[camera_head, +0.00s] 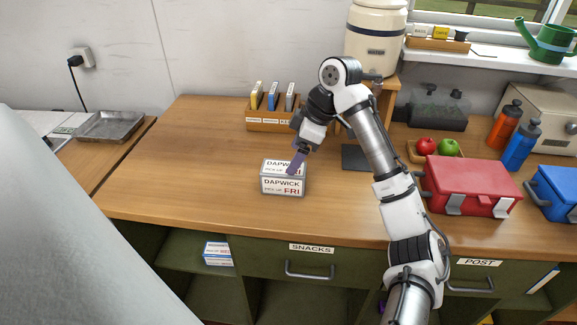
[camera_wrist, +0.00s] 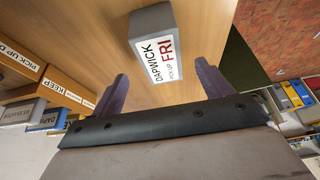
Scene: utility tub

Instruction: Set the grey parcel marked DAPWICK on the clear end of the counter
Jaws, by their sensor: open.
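The grey parcel (camera_head: 283,186), with white labels reading DAPWICK and FRI, rests on the wooden counter (camera_head: 190,150) near its front edge. In the wrist view the parcel (camera_wrist: 166,35) lies ahead of the fingertips, roughly between their lines. My gripper (camera_head: 296,165) is open and empty; its purple finger overlaps the parcel's top in the head view, and I cannot tell whether it touches. The wrist view shows both purple fingers of my gripper (camera_wrist: 161,75) spread apart. The counter's left end is bare.
A wooden file rack (camera_head: 270,122) stands behind the parcel. A dark flat mat (camera_head: 356,158), a fruit tray (camera_head: 434,152), a red box (camera_head: 469,185) and a blue box (camera_head: 555,190) crowd the right. A metal tray (camera_head: 110,126) sits on a separate surface at far left.

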